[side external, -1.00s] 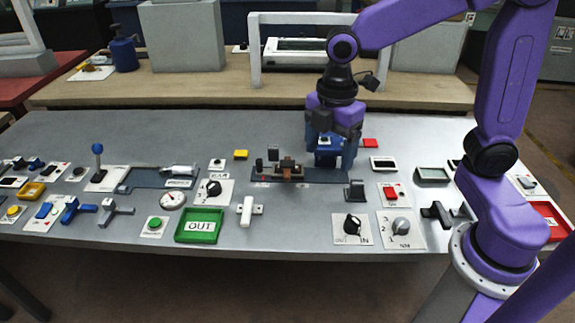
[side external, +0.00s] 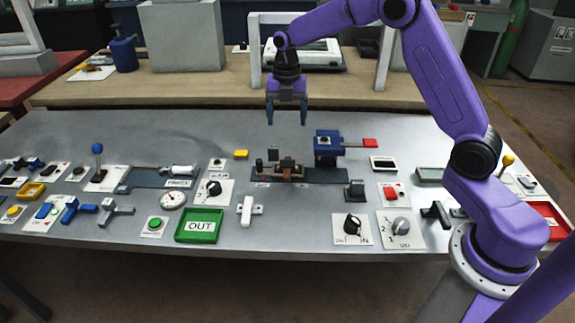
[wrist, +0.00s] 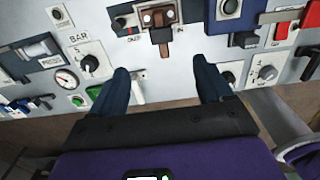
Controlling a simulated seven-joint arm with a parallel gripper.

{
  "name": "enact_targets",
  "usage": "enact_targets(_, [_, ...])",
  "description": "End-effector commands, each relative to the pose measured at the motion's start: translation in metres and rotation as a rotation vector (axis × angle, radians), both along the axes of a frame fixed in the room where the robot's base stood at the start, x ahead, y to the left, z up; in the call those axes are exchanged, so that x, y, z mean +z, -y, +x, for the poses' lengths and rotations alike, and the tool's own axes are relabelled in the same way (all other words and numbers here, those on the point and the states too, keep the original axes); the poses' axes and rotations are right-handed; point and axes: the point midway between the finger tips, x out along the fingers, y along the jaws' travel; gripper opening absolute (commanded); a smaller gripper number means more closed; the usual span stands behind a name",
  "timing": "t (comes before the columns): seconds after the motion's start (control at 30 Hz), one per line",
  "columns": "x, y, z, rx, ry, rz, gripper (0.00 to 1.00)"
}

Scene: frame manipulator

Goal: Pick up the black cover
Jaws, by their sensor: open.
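A small upright black block (side external: 355,189), which looks like the black cover, stands on the grey panel right of centre. It also shows in the wrist view (wrist: 242,39), to the right of my fingers. I cannot be certain that it is the cover, as other dark parts are nearby. My gripper (side external: 287,118) is open and empty, high above the panel, to the left of and behind the black block. In the wrist view my gripper (wrist: 160,68) has its fingers wide apart with nothing between them.
A fixture with a brown clamp (side external: 287,172) lies below my gripper. A blue block (side external: 327,146) with a red tab (side external: 370,143) stands right of it. Black and grey knobs (side external: 353,222) (side external: 401,226) are in front of the black block. A green OUT tray (side external: 199,226) is front left.

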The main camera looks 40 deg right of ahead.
Motion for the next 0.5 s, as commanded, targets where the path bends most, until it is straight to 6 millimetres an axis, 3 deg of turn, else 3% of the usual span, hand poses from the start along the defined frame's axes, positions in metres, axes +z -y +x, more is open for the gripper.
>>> enact_targets(0.3, [-0.062, 0.001, -0.001, -0.002, -0.004, -0.001, 0.79])
enact_targets(0.5, [-0.089, 0.000, -0.001, -0.002, -0.001, 0.000, 0.79])
